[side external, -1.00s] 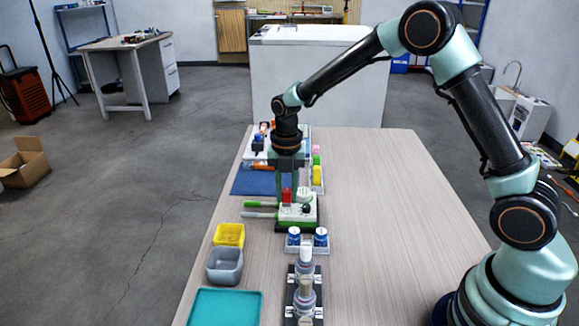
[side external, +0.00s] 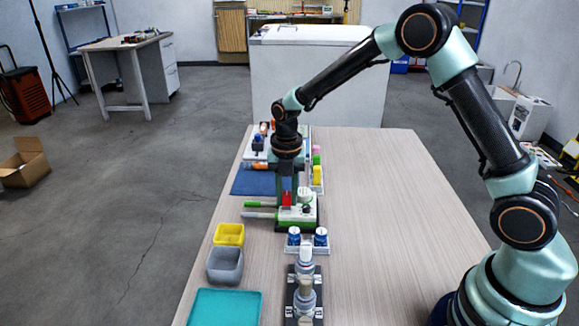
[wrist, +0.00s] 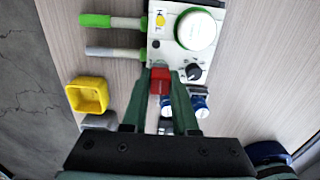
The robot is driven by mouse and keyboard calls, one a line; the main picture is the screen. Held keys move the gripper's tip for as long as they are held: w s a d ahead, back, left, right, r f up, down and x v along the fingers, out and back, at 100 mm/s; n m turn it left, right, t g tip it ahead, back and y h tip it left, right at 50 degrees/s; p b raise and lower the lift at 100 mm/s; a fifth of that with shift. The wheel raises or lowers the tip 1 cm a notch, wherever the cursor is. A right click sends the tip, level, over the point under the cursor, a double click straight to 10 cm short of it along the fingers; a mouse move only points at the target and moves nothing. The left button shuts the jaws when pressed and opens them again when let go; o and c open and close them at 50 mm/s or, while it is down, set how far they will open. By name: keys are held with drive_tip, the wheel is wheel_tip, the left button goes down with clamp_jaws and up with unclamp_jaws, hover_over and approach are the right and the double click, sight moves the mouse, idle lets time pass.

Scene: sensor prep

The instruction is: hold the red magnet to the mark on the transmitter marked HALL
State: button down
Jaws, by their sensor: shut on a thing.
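My gripper (wrist: 160,72) is shut on the red magnet (wrist: 160,82), which shows between the fingertips. In the side view my gripper (side external: 287,190) points down with the red magnet (side external: 287,198) at the transmitter's left part. The transmitter (side external: 297,213) is a white box on a green base. The HALL lettering is not readable.
Two probes with green (wrist: 95,20) and grey (wrist: 98,52) handles lie left of the transmitter. A yellow bin (side external: 229,235), a grey bin (side external: 225,265) and a teal tray (side external: 225,308) stand nearer. Blue-capped jars (side external: 294,236) sit close in front. The table's right side is clear.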

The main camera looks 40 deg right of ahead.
drive_tip(key=shift+f, duration=0.4)
idle(0.5)
drive_tip(key=shift+r, duration=0.1)
idle(2.4)
drive_tip(key=shift+r, duration=3.4)
